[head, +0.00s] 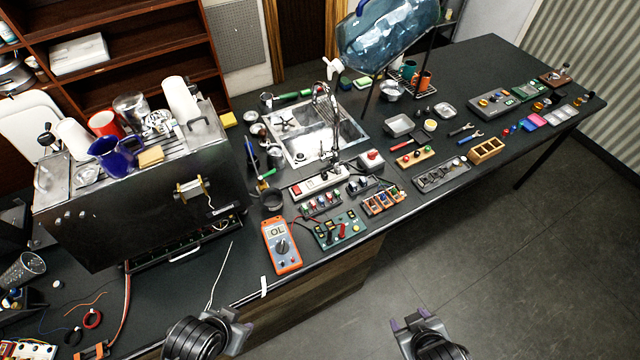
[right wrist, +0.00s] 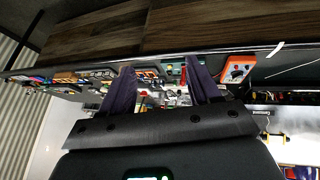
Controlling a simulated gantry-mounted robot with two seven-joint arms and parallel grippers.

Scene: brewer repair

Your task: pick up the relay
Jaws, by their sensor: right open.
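I cannot single out the relay among the small parts on the dark workbench (head: 225,285). Small parts sit on a green board (head: 340,230), in an orange-brown holder (head: 383,201) and on a small rack (head: 320,203), all near the orange multimeter (head: 281,246). My left gripper (head: 240,328) is at the bench's front edge, its jaw opening unclear. My right gripper (head: 409,322) is off the bench, over the floor in front. In the right wrist view its two dark fingers (right wrist: 160,82) are spread apart with nothing held between them.
A large metal brewer (head: 150,215) fills the bench's left side. A sink (head: 310,135) lies behind the boards, and a tilted blue water jug (head: 385,35) stands above. Further right are trays, wrenches and a wooden box (head: 486,151). The floor in front is clear.

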